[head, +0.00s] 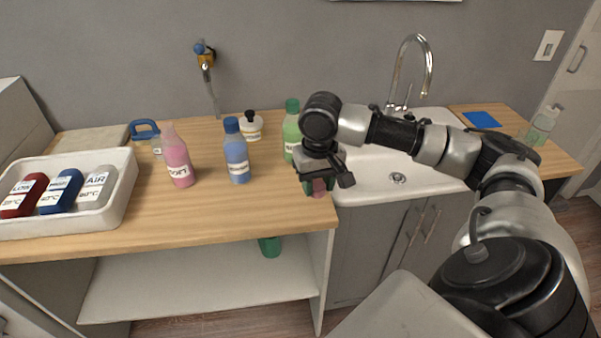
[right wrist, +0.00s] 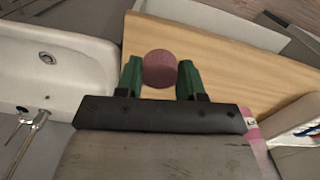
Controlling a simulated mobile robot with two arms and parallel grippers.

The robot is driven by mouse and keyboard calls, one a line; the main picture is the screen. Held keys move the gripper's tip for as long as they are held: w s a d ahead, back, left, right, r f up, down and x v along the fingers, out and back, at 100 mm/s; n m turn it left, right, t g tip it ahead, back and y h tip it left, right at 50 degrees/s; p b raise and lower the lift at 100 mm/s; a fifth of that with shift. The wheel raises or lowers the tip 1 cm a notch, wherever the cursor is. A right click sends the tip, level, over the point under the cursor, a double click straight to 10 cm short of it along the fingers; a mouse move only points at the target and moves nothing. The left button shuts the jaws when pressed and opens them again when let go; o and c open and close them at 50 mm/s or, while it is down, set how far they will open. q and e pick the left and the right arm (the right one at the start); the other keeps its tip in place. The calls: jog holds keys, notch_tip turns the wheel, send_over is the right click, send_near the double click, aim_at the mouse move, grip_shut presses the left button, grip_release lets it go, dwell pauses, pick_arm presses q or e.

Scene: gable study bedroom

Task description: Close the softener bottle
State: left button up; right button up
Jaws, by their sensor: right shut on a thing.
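The pink softener bottle (head: 178,160) stands upright on the wooden counter, its label partly readable as "SOFT". No separate cap shows on its pink neck. Part of it shows at the right of the right wrist view (right wrist: 259,150). My right gripper (head: 318,186) is over the counter's front edge near the sink, well to the right of the bottle. Its green fingers are shut on a round pink cap (right wrist: 160,69), which also shows below the gripper in the head view (head: 319,188). I cannot tell whether the cap touches the counter. My left gripper is not in view.
A white tray (head: 112,197) with several labelled bottles is at left. The sink (head: 372,185) lies at right. The front counter strip is clear.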

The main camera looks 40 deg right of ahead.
jog(key=shift+s+d+r, duration=0.15)
jog(key=shift+s+r, duration=0.05)
jog(key=shift+s, duration=0.1)
